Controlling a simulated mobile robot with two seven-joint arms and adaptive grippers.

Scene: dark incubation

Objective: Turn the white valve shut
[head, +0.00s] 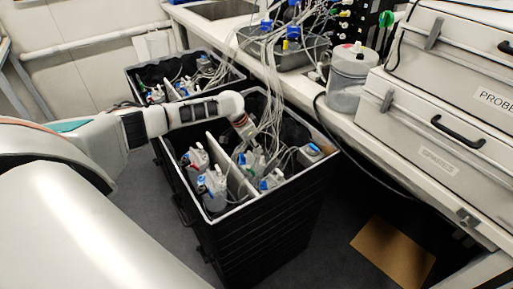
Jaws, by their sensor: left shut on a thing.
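My left arm reaches in from the left over the near black crate (300,186). Its left gripper (251,148) points down among the tubes at a bottle top, right of the white divider (232,176). It is shut on a small part there, apparently the white valve; the fingers and tubes hide that part, so its turn angle cannot be told. Several bottles with blue and red fittings stand in the crate, such as a bottle (213,190) left of the divider and another (271,180) to the right. My right gripper is out of view.
Many thin clear tubes hang from the bench tray (292,58) into the crate, close to my gripper. A second black crate (222,88) stands behind. A clear canister (350,80) and grey cases (440,130) occupy the bench. Cardboard (393,252) lies on the floor.

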